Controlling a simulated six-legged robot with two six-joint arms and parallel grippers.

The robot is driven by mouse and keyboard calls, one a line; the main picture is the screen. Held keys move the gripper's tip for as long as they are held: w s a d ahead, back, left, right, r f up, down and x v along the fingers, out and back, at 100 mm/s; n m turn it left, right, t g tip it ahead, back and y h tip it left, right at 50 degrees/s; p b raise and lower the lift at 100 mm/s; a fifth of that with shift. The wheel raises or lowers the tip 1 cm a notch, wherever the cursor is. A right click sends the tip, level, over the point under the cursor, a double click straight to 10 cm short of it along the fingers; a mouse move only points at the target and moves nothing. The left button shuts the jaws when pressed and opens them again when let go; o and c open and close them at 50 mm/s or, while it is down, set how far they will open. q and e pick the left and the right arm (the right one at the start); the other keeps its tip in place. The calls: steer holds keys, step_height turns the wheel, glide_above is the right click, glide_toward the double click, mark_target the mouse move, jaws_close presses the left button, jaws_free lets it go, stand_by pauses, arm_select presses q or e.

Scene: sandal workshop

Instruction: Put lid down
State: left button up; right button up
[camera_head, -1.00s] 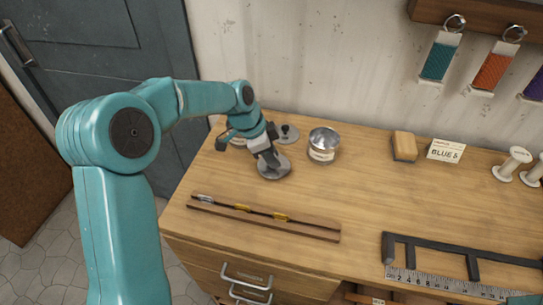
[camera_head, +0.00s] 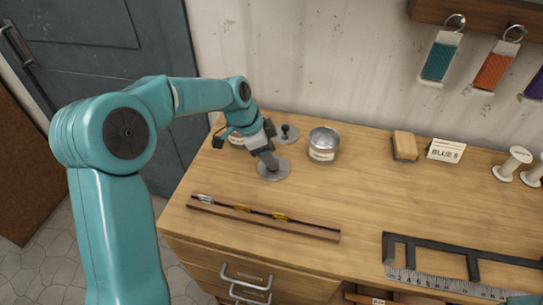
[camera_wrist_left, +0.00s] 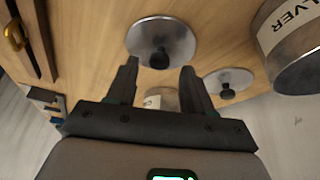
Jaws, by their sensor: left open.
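A round grey metal lid (camera_head: 277,174) with a black knob lies on the wooden bench, left of the silver tin; it also shows in the left wrist view (camera_wrist_left: 178,33). My left gripper (camera_head: 268,163) is just above this lid, partly hiding it. In the left wrist view the jaws (camera_wrist_left: 159,67) are open, with the lid's knob between and just beyond the fingertips. A second lid (camera_head: 292,138) with a black knob lies behind it. The open silver tin (camera_head: 323,148) stands to the right. My right gripper is not in view.
Another tin (camera_head: 237,141) stands behind my left gripper, partly hidden. A wooden strip (camera_head: 262,219) with small tools lies in front. A sponge-like block (camera_head: 404,146), a label card (camera_head: 446,150) and spools (camera_head: 513,163) stand right. The bench middle is clear.

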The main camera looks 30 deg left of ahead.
arm_select(q)
steer(key=v, duration=1)
steer(key=shift+r, duration=0.2)
steer(key=shift+s, duration=0.1)
